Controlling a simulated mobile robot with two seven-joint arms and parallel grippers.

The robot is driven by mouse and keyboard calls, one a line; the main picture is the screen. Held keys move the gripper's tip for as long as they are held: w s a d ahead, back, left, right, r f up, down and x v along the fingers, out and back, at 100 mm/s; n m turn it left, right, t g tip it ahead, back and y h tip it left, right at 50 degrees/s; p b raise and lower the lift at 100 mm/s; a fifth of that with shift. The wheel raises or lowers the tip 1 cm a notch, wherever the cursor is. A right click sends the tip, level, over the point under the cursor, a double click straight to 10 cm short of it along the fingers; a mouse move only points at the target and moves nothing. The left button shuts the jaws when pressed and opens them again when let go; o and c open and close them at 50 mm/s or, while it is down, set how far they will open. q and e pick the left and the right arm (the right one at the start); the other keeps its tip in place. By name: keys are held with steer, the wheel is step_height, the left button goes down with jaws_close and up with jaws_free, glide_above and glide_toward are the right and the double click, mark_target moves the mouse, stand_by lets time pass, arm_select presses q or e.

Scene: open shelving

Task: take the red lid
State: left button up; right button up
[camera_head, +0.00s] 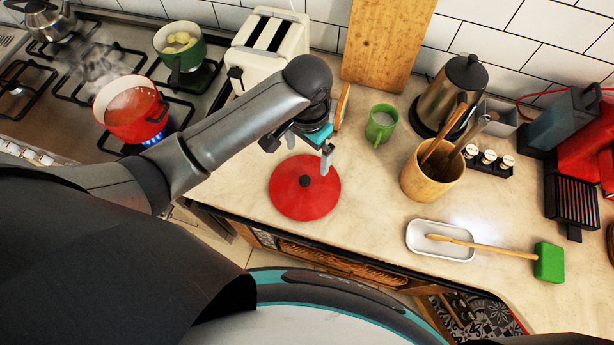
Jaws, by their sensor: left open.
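The red lid (290,200) lies flat on the counter below the toaster, with a dark knob (305,181) at its centre. My left arm reaches in from the left over the stove edge. My left gripper (310,160) is open and empty, above and just behind the lid's far edge. It appears apart from the lid and its knob. One finger shows clearly on the right; the other is partly hidden by the wrist. My right gripper is not in view.
On the stove stand a steaming red pot (131,110) over a lit flame and a green pot (178,58). A toaster (262,50), a green mug (381,124), a utensil holder (425,186) and a white tray (424,240) surround the lid. Counter right of the lid is clear.

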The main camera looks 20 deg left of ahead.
arm_select(q)
glide_above(305, 180)
steer(key=f, duration=0.4)
steer(key=shift+d+f, duration=0.1)
steer(key=shift+d, duration=0.1)
step_height(305, 180, down, 3)
steer(key=shift+r+b, duration=0.1)
steer(key=shift+b, duration=0.35)
steer(key=shift+f, duration=0.8)
steer(key=shift+a+f+b, duration=0.15)
steer(key=shift+f+b, duration=0.05)
steer(key=shift+f, duration=1)
steer(key=shift+a+f+b, duration=0.1)
steer(key=shift+f+b, duration=0.1)
steer(key=shift+f, duration=0.95)
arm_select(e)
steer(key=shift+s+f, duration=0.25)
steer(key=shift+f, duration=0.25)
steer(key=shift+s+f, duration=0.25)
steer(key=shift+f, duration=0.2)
